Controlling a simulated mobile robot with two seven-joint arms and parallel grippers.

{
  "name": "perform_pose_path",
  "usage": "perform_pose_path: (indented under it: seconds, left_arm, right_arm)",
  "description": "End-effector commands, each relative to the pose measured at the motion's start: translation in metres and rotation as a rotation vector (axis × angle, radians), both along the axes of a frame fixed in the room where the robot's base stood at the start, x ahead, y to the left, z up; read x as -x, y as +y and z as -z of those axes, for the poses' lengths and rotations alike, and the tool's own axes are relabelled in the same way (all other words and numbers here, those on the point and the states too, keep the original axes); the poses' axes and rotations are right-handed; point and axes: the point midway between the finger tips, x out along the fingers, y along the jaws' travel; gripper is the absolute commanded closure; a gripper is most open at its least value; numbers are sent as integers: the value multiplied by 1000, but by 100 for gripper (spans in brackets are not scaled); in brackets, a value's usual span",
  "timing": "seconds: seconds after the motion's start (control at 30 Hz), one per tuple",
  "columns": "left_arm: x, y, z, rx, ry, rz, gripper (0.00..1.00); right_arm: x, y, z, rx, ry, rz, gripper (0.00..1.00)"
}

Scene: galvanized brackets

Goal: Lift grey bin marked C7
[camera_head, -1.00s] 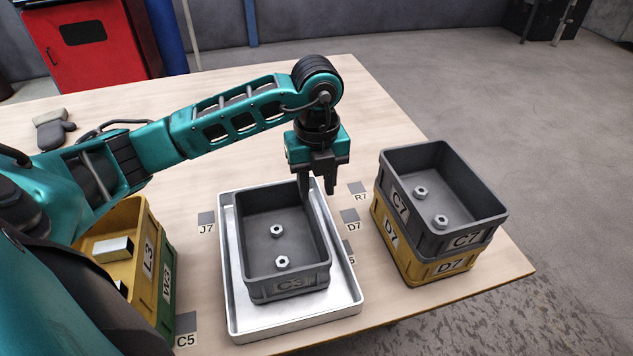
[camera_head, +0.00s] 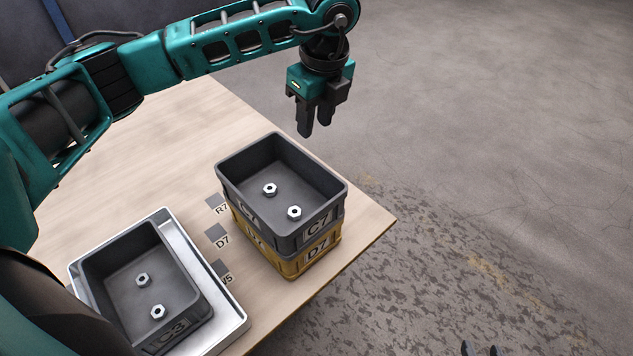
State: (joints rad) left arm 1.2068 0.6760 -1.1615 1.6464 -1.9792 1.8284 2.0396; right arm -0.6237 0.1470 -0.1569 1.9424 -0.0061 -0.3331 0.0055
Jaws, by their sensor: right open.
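The grey bin marked C7 (camera_head: 318,226) sits level on a yellow bin marked D7 (camera_head: 318,252), near the table's right edge. Two hex nuts (camera_head: 269,189) lie in the grey bin. My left gripper (camera_head: 315,128) is raised above and beyond the bin's far side, apart from it. Its fingers point down, with a gap between them and nothing held. My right gripper (camera_head: 480,351) shows only its fingertips at the bottom edge, right of the bins. They are apart and empty.
A white tray (camera_head: 236,317) at lower left holds a grey bin marked C3 (camera_head: 172,335) with two nuts. Flat grey squares with labels R7, D7 (camera_head: 216,232) and another lie between tray and stack. The table (camera_head: 110,170) is clear behind the tray.

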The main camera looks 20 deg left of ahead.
Motion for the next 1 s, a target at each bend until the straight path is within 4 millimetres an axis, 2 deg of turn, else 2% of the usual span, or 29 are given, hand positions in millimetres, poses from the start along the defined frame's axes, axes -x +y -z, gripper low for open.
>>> perform_pose_path:
  seconds: [0.33,0.57,0.83,1.0]
  left_arm:
    - [-3,9,59,-3,4,-5,63]
    - [-4,11,77,-2,2,-2,63]
    - [-9,15,116,-3,4,-4,63]
    - [-9,16,126,-2,2,-1,63]
  right_arm:
    - [2,3,1,-4,6,-5,57]
    - [2,4,1,-6,7,-3,57]
    - [2,5,-1,-9,9,-1,57]
    - [2,5,-1,-9,9,-1,57]
